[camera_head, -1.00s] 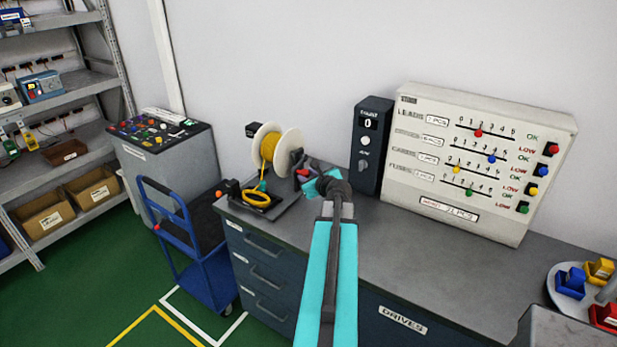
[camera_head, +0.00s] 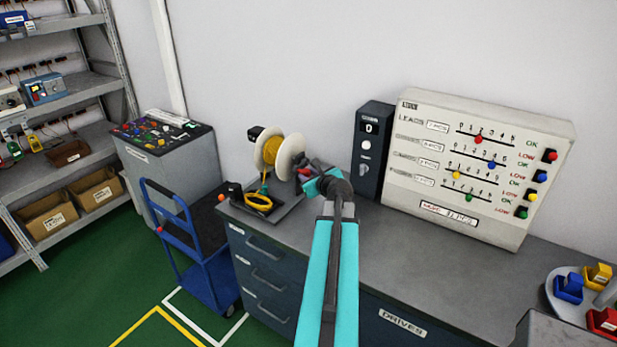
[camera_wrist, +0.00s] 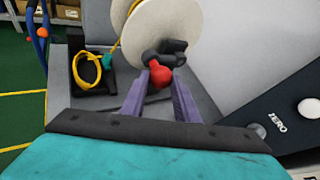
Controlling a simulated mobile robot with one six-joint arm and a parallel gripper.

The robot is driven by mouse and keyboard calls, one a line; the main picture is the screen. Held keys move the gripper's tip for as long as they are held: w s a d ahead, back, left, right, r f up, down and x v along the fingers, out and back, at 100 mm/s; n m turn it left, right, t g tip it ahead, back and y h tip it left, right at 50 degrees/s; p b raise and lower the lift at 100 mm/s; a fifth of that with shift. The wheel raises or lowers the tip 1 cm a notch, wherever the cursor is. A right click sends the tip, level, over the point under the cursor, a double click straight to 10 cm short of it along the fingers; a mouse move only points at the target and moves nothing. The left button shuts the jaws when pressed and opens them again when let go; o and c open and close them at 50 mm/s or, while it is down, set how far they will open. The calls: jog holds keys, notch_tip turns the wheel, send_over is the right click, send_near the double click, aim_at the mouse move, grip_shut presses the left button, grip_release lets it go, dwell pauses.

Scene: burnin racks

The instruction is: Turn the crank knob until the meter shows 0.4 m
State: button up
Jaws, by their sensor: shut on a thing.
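A spool of yellow cable (camera_head: 271,152) with white flanges stands on the bench, and its flange fills the top of the wrist view (camera_wrist: 165,28). A dark crank with a red knob (camera_wrist: 160,76) sits at the flange's side. My gripper (camera_wrist: 160,84) is shut on the red knob, with one finger on each side of it. In the head view my gripper (camera_head: 308,176) is at the right side of the spool and partly hides the crank. The dark meter box (camera_head: 370,150) stands against the wall right of the spool. Its small display (camera_head: 369,128) appears to read 0.
A coil of yellow cable (camera_head: 258,201) lies on a dark tray in front of the spool. A white board with sliders (camera_head: 480,165) stands right of the meter. The bench top (camera_head: 450,250) is clear in the middle. A blue cart (camera_head: 205,275) stands left of the bench.

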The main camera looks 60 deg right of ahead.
jog(key=shift+s+d+r+p, duration=0.1)
jog(key=shift+d+r+p, duration=0.1)
jog(key=shift+r+p, duration=0.35)
jog(key=shift+r, duration=0.1)
jog(key=shift+d+r, duration=0.25)
jog(key=shift+r, duration=0.35)
jog(key=shift+d+r, duration=0.25)
jog(key=shift+r, duration=0.3)
jog(key=shift+d+r, duration=0.1)
jog(key=shift+d+r, duration=0.75)
jog(key=shift+d, duration=0.15)
jog(key=shift+d, duration=0.15)
